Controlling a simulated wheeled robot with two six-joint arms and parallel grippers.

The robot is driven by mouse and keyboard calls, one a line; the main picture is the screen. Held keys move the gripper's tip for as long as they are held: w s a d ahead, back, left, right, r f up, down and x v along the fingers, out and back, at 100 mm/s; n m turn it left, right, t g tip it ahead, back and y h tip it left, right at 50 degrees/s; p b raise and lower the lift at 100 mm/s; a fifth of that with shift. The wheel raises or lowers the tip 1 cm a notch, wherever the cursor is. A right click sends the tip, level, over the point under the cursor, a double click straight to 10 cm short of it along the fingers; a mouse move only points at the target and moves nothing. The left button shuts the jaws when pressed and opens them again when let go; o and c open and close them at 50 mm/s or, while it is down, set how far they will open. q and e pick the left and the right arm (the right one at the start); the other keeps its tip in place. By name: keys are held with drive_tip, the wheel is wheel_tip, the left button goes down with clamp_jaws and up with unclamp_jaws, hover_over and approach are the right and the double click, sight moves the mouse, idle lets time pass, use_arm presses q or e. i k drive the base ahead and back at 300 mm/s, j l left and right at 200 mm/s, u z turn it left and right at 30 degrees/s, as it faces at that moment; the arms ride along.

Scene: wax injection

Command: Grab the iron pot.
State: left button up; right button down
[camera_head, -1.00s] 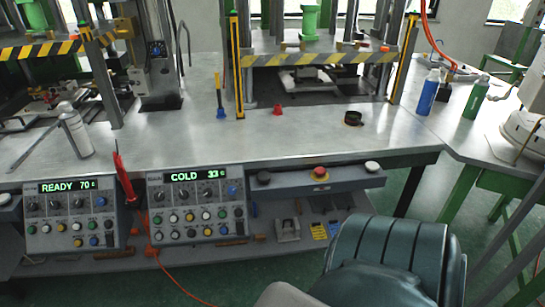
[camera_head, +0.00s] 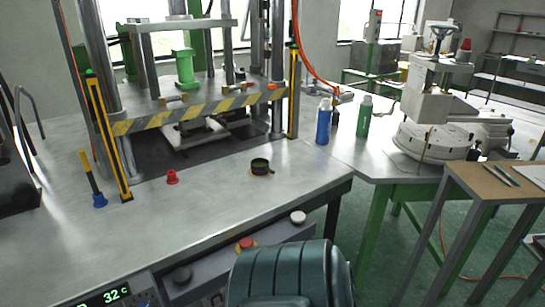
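A small dark round pot (camera_head: 260,166) stands on the metal worktable, near its right front corner. It looks like the iron pot. It is open at the top, with a short stub on its right side. Neither of my grippers is in the head view, so nothing is seen touching the pot.
The metal worktable (camera_head: 215,200) is clear around the pot. A striped press guard (camera_head: 190,109) stands behind. Blue (camera_head: 323,122) and green (camera_head: 364,116) bottles stand right. A dark green chair (camera_head: 283,275) is in front.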

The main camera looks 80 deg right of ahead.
sight(264, 170)
drive_tip(key=z, duration=1.95)
